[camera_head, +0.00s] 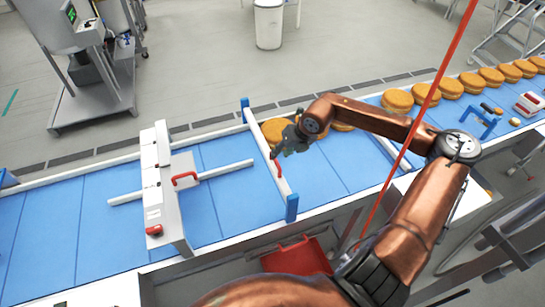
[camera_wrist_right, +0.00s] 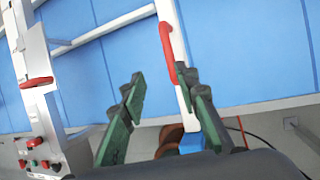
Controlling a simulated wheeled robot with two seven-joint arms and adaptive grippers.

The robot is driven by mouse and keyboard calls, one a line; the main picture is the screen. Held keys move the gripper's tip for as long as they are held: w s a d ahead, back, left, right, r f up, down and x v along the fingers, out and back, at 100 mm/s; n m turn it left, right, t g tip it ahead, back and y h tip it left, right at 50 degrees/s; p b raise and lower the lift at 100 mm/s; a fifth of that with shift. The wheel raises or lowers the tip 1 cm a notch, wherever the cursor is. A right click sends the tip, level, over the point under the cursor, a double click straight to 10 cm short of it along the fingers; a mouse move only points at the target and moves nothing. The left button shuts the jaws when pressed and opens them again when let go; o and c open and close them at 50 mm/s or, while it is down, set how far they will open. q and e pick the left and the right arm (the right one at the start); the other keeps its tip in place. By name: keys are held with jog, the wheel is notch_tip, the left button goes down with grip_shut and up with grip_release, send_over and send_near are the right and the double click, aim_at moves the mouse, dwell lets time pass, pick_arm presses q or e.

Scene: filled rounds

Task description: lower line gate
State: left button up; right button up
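The line gate is a white bar (camera_head: 261,142) with blue end posts, lying across the blue conveyor. Its red handle (camera_head: 279,168) sits on the bar. My right gripper (camera_head: 282,150) is above the bar, close to the handle. In the right wrist view the gripper (camera_wrist_right: 161,78) has its two green fingers spread apart. The red handle (camera_wrist_right: 166,48) shows beyond the fingertips, nearer the right finger, with nothing held. Whether a finger touches the handle I cannot tell. My left gripper is not seen.
Filled rounds (camera_head: 397,99) line the conveyor right of the gate; some are partly behind my right arm. A white machine frame (camera_head: 163,190) with another red handle (camera_head: 185,180) spans the belt to the left. A red bin (camera_head: 297,257) is below the front edge.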

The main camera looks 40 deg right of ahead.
jog(key=shift+h, duration=0.3)
jog(key=x, duration=0.2)
jog(key=p+x, duration=0.1)
jog(key=x, duration=0.1)
jog(key=d+x, duration=0.1)
jog(key=x, duration=0.1)
jog(key=shift+w+d+f+p, duration=0.1)
jog(key=shift+w+f+p, duration=0.1)
jog(key=shift+w+p, duration=0.1)
jog(key=shift+f, duration=0.4)
jog(key=shift+c, duration=0.8)
grip_shut()
